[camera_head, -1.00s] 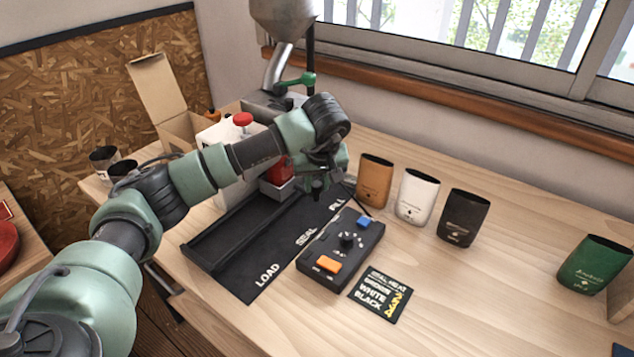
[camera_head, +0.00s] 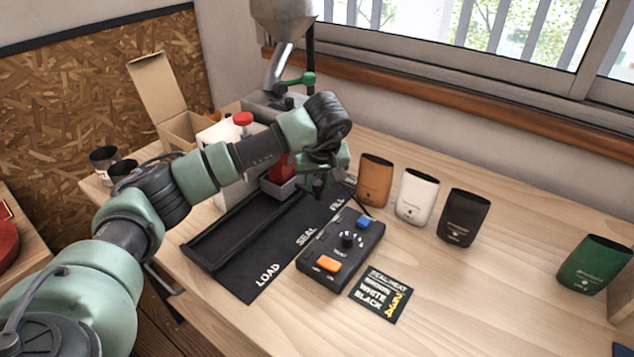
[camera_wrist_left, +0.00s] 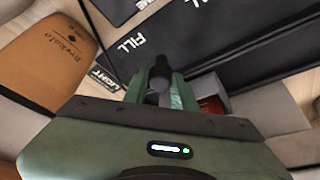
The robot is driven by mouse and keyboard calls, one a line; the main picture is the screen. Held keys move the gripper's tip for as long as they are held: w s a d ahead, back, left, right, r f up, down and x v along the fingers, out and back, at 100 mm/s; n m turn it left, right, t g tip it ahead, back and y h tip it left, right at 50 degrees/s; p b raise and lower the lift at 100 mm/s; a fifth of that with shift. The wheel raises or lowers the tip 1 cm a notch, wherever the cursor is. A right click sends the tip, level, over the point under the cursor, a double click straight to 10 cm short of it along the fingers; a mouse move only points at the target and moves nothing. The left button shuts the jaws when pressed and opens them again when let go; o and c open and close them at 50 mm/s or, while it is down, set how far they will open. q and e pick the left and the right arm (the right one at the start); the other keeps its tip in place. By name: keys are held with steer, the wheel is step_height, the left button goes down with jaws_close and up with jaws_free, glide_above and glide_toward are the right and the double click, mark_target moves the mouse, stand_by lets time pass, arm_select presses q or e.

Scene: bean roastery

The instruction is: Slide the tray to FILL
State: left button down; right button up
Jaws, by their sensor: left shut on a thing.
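The small grey tray (camera_head: 279,190) sits at the far end of the black track mat (camera_head: 245,283), near the FILL word (camera_head: 337,204). A red thing is in it, mostly hidden by my arm. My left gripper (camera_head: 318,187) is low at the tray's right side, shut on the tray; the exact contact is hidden. In the left wrist view, the gripper fingers (camera_wrist_left: 160,75) are close together, with the tray (camera_wrist_left: 206,86) just right of them. My right gripper is not in view.
A control box (camera_head: 341,250) with orange and blue buttons stands right of the mat. Brown (camera_head: 375,181), white (camera_head: 417,196) and black (camera_head: 463,218) pouches stand beyond it. The hopper spout (camera_head: 278,66) is behind my arm.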

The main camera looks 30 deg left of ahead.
arm_select(q)
steer(key=w, duration=0.3)
steer(key=shift+w+d, duration=0.15)
steer(key=shift+d, duration=0.1)
steer(key=shift+w+r+b, duration=0.1)
steer(key=shift+w+b, duration=0.1)
steer(key=shift+b, duration=0.1)
steer(key=c, duration=1.4)
jaws_free()
steer(key=shift+c, duration=0.2)
steer(key=o, duration=0.3)
steer(key=shift+w, duration=0.15)
steer(key=b+v, duration=0.1)
steer(key=v, duration=0.6)
steer(key=shift+d+r, duration=0.2)
steer(key=shift+r, duration=0.05)
